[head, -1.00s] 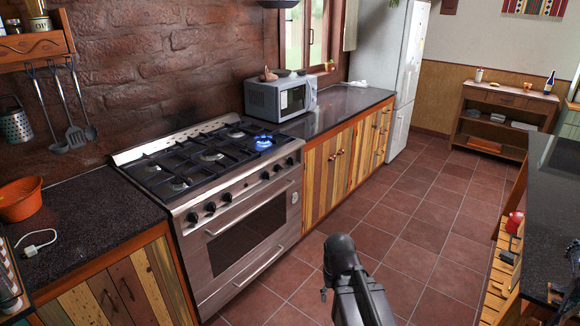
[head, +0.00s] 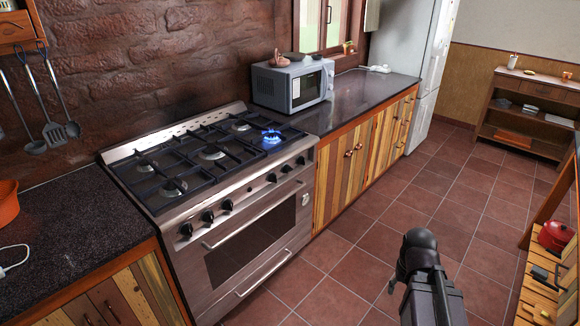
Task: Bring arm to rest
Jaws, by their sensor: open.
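My arm (head: 428,280) shows as a dark, bent link at the bottom of the head view, right of centre, over the tiled floor. It is folded close to my body. My gripper is not clearly visible; a small dark part sticks out left of the arm, and I cannot tell what it is. No held object shows.
A stove (head: 215,215) with one lit blue burner (head: 271,136) stands at left. A microwave (head: 292,85) sits on the dark counter (head: 365,92). A red pot (head: 555,236) rests on a wooden shelf at right. Tiled floor (head: 400,205) between is clear.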

